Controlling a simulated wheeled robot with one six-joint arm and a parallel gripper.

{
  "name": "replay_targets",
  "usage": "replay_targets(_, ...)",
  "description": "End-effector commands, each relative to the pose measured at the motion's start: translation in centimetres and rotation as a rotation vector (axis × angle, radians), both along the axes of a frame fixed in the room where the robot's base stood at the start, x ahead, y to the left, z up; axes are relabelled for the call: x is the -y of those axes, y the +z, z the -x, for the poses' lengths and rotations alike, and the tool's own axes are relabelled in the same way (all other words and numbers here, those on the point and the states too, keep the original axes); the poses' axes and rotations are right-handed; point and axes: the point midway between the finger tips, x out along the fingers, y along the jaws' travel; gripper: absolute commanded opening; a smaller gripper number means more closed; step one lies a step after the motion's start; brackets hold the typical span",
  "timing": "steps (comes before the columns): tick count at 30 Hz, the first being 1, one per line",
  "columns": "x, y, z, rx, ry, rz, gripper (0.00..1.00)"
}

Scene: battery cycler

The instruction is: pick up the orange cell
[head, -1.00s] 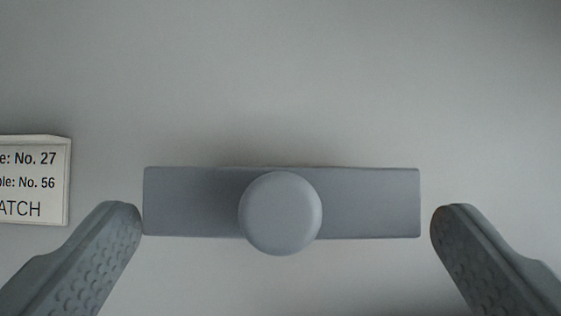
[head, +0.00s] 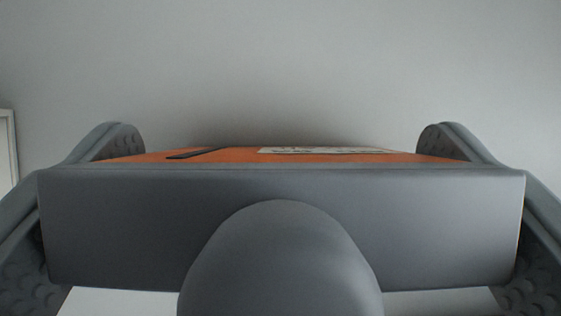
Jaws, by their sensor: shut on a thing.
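The orange cell (head: 235,156) is close in front of the camera. Its grey end face (head: 110,225) fills the lower part of the view, with a rounded grey knob (head: 280,260) at its middle. Its orange top shows foreshortened, with a dark strip and a pale label. My gripper (head: 281,145) is shut on the cell, with one finger against its left side and one against its right. The cell's far end and underside are hidden.
A pale grey surface (head: 280,60) lies behind and above the cell. The edge of a white panel (head: 8,150) shows at the far left. A pale strip (head: 120,302) shows below the cell. No other objects are visible close by.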

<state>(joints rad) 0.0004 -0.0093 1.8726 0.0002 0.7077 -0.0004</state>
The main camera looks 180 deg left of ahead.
Motion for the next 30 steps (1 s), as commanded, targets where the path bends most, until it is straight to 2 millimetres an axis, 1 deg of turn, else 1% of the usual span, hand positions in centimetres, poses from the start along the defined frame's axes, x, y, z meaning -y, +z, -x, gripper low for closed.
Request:
replay_targets(5,0.0,1.6,-0.1,0.004,0.000,0.000,0.57)
replay_targets(12,0.0,5.9,-0.1,0.004,0.000,0.000,0.57)
replay_targets(18,0.0,8.7,0.0,0.002,0.000,0.000,0.57)
replay_targets(24,0.0,9.9,0.0,0.001,0.000,0.000,0.57)
replay_targets(30,0.0,10.0,0.0,0.001,0.000,0.000,0.57)
